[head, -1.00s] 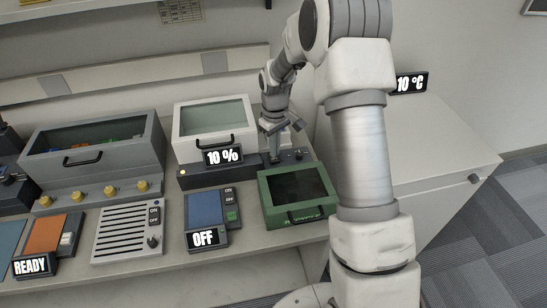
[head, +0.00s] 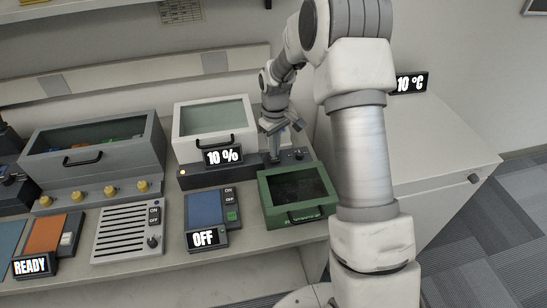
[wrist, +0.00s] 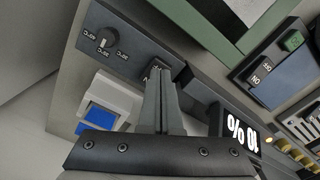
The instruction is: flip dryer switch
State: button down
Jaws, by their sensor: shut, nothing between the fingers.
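The dryer (head: 213,120) looks to be the white box with a glass lid, a black handle and a "10 %" display (head: 222,157). Its dark base strip (head: 200,181) runs along the front and on to the right. In the wrist view, a dark panel (wrist: 130,48) carries a knob (wrist: 105,38) with temperature marks and, at its lower end, a switch with a partly hidden ON label (wrist: 150,73). My gripper (wrist: 160,74) is shut and empty, fingertips at this switch end. The fingers hide most of the switch, so its position and contact cannot be told. In the head view, my gripper (head: 275,157) points down at the strip.
A green box (head: 298,196) with a dark window stands close in front and right of my gripper. A blue-topped device (head: 205,208) reading OFF lies front left. A grey bin (head: 95,150) with yellow knobs stands further left. A white cabinet (head: 430,145) is at right.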

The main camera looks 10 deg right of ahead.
aim_at(275, 159)
jog(key=shift+f+b, duration=0.75)
jog(key=shift+f, duration=0.35)
dwell(0.5)
jog(key=shift+r, duration=0.15)
jog(key=shift+r+p, duration=2.25)
jog(key=shift+r, duration=1.15)
